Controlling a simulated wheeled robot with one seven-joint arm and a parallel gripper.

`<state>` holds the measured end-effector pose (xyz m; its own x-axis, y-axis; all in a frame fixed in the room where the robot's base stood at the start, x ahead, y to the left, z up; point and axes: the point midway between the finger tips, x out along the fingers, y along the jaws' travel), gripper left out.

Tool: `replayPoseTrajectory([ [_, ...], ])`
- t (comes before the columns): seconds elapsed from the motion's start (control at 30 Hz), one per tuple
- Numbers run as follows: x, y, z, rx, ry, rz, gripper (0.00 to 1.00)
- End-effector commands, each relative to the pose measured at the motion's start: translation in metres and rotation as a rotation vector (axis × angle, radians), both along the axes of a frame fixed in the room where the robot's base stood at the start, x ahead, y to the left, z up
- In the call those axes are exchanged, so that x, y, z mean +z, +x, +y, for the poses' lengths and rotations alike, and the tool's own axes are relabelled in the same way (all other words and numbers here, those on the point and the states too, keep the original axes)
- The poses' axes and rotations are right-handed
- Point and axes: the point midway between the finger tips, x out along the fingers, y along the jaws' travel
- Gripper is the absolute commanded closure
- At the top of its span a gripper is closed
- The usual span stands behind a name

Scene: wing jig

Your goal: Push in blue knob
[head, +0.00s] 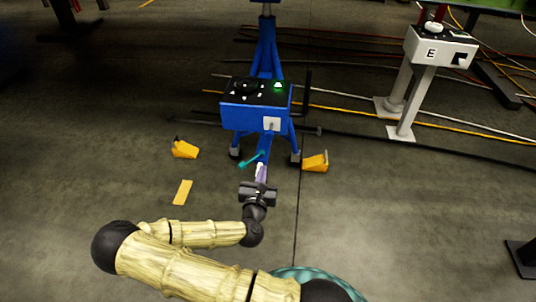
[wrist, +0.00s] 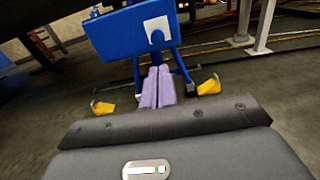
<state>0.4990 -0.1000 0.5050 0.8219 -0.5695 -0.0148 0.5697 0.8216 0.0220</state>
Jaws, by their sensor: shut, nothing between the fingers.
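A blue control box (head: 238,117) with a black top panel stands on a blue stand ahead of my arm. Its panel bears a lit green button (head: 278,86), a dark round part and small white marks. A white plate with a grey part (head: 271,124) is on its near face; the plate also shows in the wrist view (wrist: 158,30). I cannot make out a separate blue knob. My gripper (head: 261,167) is in front of and below the box, apart from it. Its purple fingers (wrist: 157,70) are shut together and empty, pointing toward the stand.
Yellow wedges (head: 184,149) (head: 315,162) lie on either side of the stand's feet. A yellow strip (head: 182,192) lies on the floor. A thin teal bar (head: 251,160) is by my gripper. A white pedestal marked E (head: 432,52) stands right. Cables cross the floor behind.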

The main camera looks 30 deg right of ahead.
Motion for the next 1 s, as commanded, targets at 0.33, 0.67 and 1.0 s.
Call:
replayPoseTrajectory([
  [0.33, 0.001, 0.002, 0.002, 0.014, -0.029, -0.001, 1.0],
  [0.67, -0.001, 0.022, -0.014, 0.009, -0.025, -0.003, 1.0],
  [1.0, -0.003, 0.072, -0.047, 0.01, -0.024, -0.003, 1.0],
])
